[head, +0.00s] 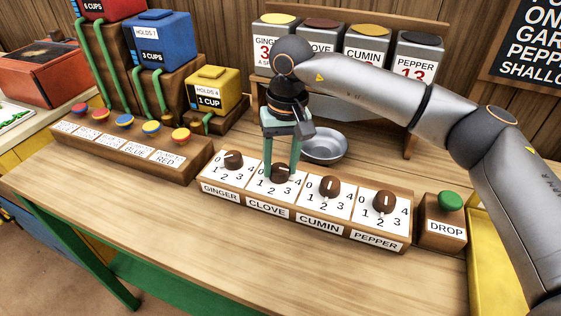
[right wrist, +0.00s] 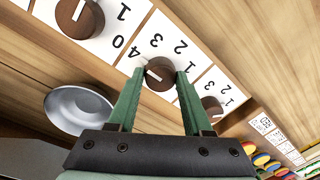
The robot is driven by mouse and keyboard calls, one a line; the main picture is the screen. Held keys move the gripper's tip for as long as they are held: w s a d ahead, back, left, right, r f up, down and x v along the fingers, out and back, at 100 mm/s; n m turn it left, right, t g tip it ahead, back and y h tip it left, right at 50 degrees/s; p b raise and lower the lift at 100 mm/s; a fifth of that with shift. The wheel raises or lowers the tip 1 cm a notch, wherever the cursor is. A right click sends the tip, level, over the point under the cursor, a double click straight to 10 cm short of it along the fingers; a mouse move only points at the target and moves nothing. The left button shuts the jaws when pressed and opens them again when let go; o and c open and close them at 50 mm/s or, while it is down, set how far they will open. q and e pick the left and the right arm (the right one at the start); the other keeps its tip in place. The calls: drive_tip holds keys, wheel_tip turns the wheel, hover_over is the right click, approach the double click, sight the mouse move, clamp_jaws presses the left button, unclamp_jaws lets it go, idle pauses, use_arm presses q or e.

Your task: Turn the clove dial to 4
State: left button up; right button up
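The clove dial (head: 281,172) is a round brown knob on a white plate marked 0 to 4, second from the left on the dial board. My right gripper (head: 280,174) reaches down over it, with one green finger on each side. In the right wrist view the knob (right wrist: 159,76) sits between the fingertips of my right gripper (right wrist: 160,73), which appear to touch its sides. Its white mark lies toward the knob's upper left there, on the side of the 4. The fingers partly hide the plate. My left gripper is not in view.
The ginger dial (head: 233,160), cumin dial (head: 329,187) and pepper dial (head: 384,202) share the board. A green drop button (head: 451,201) stands to the right. A metal bowl (head: 326,146) is close behind. The table front (head: 200,225) is clear.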

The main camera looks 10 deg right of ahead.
sight(285, 167)
drive_tip(key=o, duration=0.5)
drive_tip(key=shift+c, duration=0.2)
wheel_tip(285, 167, up, 12)
drive_tip(key=p, duration=0.1)
drive_tip(key=shift+d+r, duration=0.25)
drive_tip(key=shift+d, duration=0.2)
